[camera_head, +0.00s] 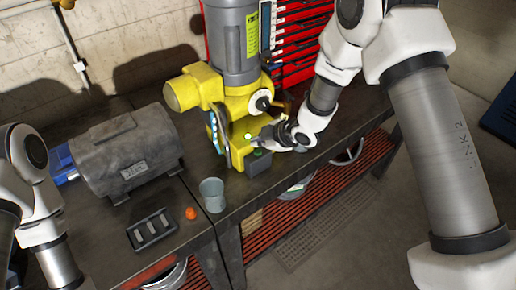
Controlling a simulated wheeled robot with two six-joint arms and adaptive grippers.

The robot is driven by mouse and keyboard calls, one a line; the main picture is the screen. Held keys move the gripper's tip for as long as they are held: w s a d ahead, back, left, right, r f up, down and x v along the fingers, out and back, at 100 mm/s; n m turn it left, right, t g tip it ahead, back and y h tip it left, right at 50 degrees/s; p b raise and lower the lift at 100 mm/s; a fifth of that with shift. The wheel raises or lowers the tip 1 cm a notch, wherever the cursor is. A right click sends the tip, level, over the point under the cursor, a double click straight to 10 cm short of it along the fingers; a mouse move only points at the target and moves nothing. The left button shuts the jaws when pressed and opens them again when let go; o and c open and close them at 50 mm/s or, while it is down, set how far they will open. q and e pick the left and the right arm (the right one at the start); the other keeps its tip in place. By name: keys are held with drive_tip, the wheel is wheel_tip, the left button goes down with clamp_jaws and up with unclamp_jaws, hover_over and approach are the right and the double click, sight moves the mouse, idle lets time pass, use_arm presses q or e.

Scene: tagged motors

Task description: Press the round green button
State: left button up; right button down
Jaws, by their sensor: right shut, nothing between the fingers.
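The round green button (258,153) sits on top of a small dark box at the foot of the yellow and grey motor machine (240,109). It looks small here. My right gripper (256,139) is shut and empty. Its fingertips are just above and behind the button in the picture, close to the yellow body. I cannot tell whether they touch anything. My left arm shows at the left edge, but its gripper is out of view.
A grey motor (126,152) lies on the bench at left. A red drawer cabinet (300,40) stands behind.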

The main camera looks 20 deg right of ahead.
sight(259, 152)
wheel_tip(259, 152, up, 6)
drive_tip(key=p, duration=0.4)
drive_tip(key=shift+p, duration=0.4)
drive_tip(key=shift+f, duration=0.15)
idle(0.8)
